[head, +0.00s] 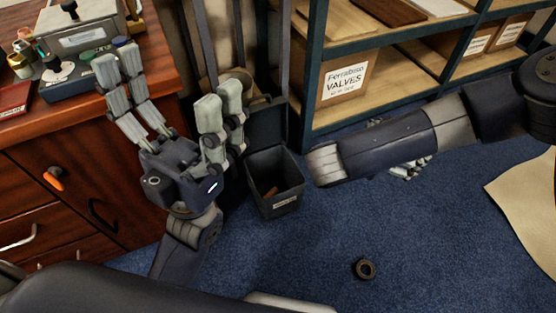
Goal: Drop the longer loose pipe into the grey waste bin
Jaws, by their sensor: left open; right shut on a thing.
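The grey waste bin (286,208) stands on the blue carpet between the wooden cabinet and the shelf, with its lid (264,125) raised at the back. A small reddish-brown piece (271,191) shows inside it; I cannot tell whether it is a pipe. My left gripper (170,84) is open and empty, its fingers spread up and left of the bin. My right gripper (406,168) is mostly hidden behind my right arm, right of the bin; only bits of its fingers show. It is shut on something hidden. No loose pipe is clearly visible.
The cabinet (110,150) with a cluttered top is at left. A shelf with a box labelled VALVES (346,77) stands behind. A black ring (365,269) lies on the carpet, and a beige sheet (528,195) is at right.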

